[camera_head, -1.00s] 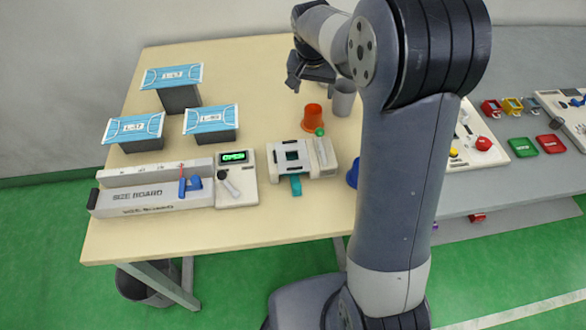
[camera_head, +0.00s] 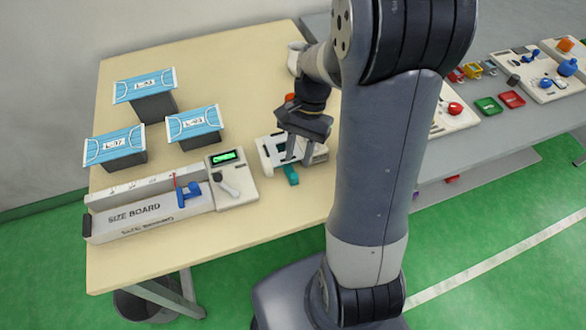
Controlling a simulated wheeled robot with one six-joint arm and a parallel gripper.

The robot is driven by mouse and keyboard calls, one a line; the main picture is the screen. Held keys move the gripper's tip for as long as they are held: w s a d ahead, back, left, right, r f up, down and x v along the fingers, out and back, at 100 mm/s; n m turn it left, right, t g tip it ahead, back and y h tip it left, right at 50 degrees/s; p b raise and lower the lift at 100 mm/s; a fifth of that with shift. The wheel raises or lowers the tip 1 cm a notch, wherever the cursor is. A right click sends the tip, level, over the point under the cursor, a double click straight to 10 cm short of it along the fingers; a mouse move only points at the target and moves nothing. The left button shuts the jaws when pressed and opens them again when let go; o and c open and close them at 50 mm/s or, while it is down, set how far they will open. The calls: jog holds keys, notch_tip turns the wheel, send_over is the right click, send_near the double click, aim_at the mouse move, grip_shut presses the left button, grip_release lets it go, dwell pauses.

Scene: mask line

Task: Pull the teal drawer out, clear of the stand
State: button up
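The teal drawer (camera_head: 291,175) shows as a small teal tab sticking out of the front of the white stand (camera_head: 268,157) on the wooden table. The rest of the drawer is hidden inside the stand. My gripper (camera_head: 297,158) points down over the stand, with its fingers just behind the teal tab as seen here. It covers much of the stand's top. I cannot tell whether the fingers touch the stand or how wide they are apart.
The size board (camera_head: 150,208) and a white device with a lit green display (camera_head: 223,157) stand left of the stand. Blue mask packs (camera_head: 193,124) sit on dark blocks behind. Bare table lies in front.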

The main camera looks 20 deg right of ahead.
aim_at(294, 175)
jog(key=x, duration=0.5)
jog(key=shift+f, duration=0.1)
grip_shut()
dwell(0.3)
